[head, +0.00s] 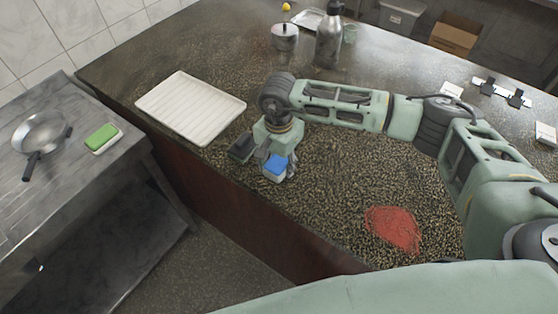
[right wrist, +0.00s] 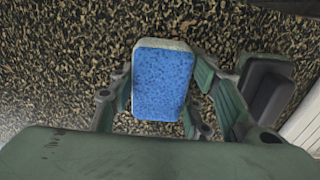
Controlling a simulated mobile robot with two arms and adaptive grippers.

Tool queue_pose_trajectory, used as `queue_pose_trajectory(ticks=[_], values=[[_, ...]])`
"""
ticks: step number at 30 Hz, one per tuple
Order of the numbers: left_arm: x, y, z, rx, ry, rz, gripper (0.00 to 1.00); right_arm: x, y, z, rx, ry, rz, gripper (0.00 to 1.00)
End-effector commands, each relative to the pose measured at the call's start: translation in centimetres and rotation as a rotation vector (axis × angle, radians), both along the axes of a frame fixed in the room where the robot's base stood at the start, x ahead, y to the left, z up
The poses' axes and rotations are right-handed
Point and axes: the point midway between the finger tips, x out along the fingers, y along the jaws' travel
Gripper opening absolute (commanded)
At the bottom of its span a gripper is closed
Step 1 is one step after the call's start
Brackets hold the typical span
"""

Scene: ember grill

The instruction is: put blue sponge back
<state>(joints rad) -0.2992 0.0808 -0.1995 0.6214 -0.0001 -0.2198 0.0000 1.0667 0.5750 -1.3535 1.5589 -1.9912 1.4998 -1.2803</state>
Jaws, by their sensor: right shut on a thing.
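The blue sponge (head: 276,167), blue on one face and white on the other, is in my right gripper (head: 275,165) over the speckled counter near its front edge. In the right wrist view the blue sponge (right wrist: 163,82) sits between the two fingers of my right gripper (right wrist: 160,108), which are shut on it. The frames do not clearly show whether the sponge touches the counter. A dark grey block-like holder (head: 241,147) is just left of the gripper, and this dark holder (right wrist: 266,88) also shows right of the fingers. My left gripper is not in view.
A white ribbed tray (head: 191,107) lies left on the counter. A green sponge (head: 101,137) and a pan (head: 40,133) are on the side table. A steel bottle (head: 329,38) and a pot (head: 285,37) stand behind. Red powder (head: 393,228) covers part of the front right.

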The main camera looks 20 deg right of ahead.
Motion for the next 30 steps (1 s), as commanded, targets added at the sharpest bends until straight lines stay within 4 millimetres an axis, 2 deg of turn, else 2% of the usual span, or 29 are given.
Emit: queue_pose_trajectory(ticks=[5,6,12,20,24,25,30], values=[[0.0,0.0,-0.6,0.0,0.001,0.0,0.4,0.0,0.0,-0.4,0.0,0.0,0.0,0.24],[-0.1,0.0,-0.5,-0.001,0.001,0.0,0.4,0.0,0.0,-0.3,-0.001,-0.001,0.0,0.46],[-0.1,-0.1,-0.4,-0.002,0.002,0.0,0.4,0.0,0.0,-0.2,0.0,0.0,-0.001,0.63],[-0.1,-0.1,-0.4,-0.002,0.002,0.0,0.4,0.0,0.0,-0.2,0.0,0.0,-0.001,0.63],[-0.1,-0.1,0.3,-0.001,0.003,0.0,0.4,0.0,0.0,0.4,-0.001,0.001,-0.001,0.63],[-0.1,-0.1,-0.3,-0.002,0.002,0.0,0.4,0.1,0.0,0.4,0.0,-0.002,0.0,0.63],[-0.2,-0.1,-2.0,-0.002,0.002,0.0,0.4,0.2,0.0,3.3,0.001,-0.007,0.0,0.63]])
